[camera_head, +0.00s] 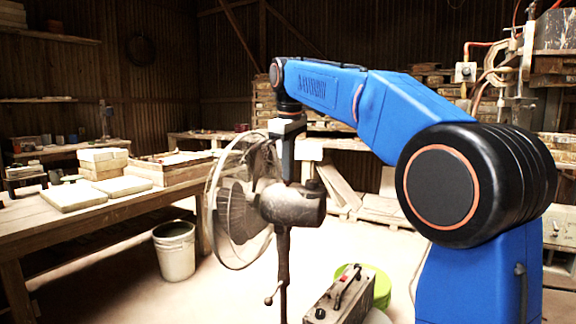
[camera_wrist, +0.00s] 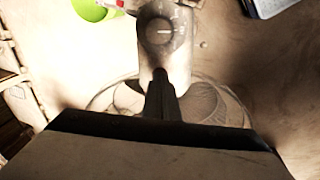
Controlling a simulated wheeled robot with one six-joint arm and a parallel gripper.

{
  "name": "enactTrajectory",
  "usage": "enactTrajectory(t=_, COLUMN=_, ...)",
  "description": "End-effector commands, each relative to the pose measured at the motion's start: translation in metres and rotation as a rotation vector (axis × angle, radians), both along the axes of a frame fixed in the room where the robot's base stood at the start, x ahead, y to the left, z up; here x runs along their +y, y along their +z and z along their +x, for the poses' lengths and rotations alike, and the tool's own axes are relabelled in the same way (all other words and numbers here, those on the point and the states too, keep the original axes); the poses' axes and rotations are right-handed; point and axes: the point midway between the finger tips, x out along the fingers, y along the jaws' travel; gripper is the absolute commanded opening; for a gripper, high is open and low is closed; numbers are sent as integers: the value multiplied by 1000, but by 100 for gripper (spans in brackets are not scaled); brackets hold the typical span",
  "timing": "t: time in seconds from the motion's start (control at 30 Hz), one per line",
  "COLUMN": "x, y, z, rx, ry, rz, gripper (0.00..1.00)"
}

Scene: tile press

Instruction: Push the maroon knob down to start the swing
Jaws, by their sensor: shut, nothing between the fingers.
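The pedestal fan (camera_head: 290,208) stands upright in front of me, its wire cage (camera_head: 228,200) facing left. My gripper (camera_head: 288,181) points straight down with its shut fingers at the top of the fan's motor housing. In the wrist view the shut fingertips (camera_wrist: 160,72) reach the housing (camera_wrist: 178,70), with a round grey dial (camera_wrist: 160,32) just beyond them. A small dark peg (camera_head: 313,176) stands on the housing right of my fingers. I cannot make out any maroon colour; the knob may be hidden under my fingertips. Contact is not clear.
A wooden workbench (camera_head: 110,208) with pale tile stacks stands at the left. A white bucket (camera_head: 175,252) stands on the floor beside it. A metal case (camera_head: 340,298) and a green tub (camera_head: 381,284) are right of the fan pole.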

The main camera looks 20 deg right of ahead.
Motion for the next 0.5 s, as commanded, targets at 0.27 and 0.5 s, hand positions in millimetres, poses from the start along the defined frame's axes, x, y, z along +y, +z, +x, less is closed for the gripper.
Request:
enactTrajectory(t=0.27, x=0, y=-18, z=1, rx=6, ry=0, rz=-1, gripper=0)
enactTrajectory(t=0.5, x=0, y=-19, z=2, rx=11, ry=0, rz=-1, gripper=0)
